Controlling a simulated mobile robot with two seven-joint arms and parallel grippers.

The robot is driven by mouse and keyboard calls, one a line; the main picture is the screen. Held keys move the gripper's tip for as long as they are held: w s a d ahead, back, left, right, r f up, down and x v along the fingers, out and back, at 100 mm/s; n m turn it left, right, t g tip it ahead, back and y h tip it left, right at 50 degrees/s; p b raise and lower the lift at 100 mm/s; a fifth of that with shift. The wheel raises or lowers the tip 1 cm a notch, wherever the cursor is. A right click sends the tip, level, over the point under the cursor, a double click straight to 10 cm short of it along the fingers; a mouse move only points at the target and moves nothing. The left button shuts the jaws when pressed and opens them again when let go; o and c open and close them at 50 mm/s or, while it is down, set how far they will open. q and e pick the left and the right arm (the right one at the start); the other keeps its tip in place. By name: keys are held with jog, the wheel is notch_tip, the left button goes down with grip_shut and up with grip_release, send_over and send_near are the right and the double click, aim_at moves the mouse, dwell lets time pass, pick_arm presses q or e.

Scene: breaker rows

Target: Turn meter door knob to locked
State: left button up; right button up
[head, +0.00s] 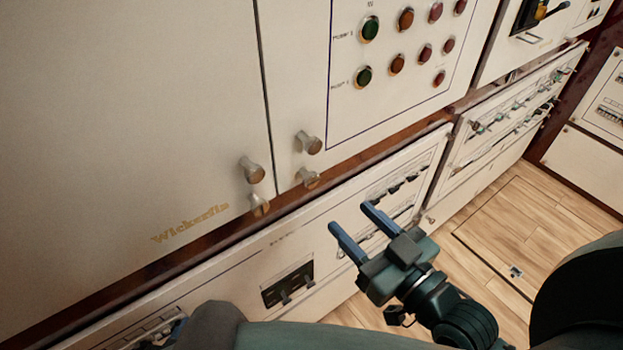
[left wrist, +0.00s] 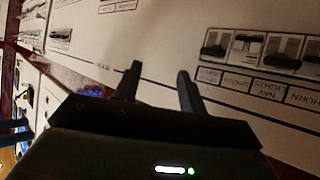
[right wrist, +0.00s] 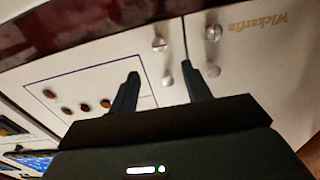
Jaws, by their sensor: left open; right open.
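Several round metal knobs sit near the lower edges of two cream doors in the head view. One knob (head: 252,170) is on the left door (head: 130,110), which is lettered "Wickerfin". Another knob (head: 308,142) is on the button door beside it. I cannot tell which is the meter door knob, nor read its setting. My right gripper (head: 352,219) is open and empty, below and right of the knobs, apart from them. Knobs (right wrist: 160,45) also show beyond its fingers in the right wrist view. My left gripper (left wrist: 158,80) is open and empty, facing a lower switch panel.
Green, orange and red buttons (head: 397,64) fill the door to the right. A lower panel (head: 235,262) with dark switches (head: 287,285) runs beneath the doors. A dark red-brown strip separates them. Wooden floor (head: 510,215) shows at right.

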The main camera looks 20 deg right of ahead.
aim_at(313, 181)
jog(key=p+x, duration=0.1)
jog(key=x, duration=0.8)
pick_arm(q)
jog(key=shift+a+r+y, duration=0.1)
jog(key=shift+a+y, duration=0.2)
jog(key=shift+a, duration=0.05)
pick_arm(e)
jog(key=shift+x, duration=0.75)
jog(key=shift+f, duration=0.1)
jog(key=c, duration=1)
pick_arm(q)
jog(key=shift+d, duration=0.1)
jog(key=shift+r, duration=0.1)
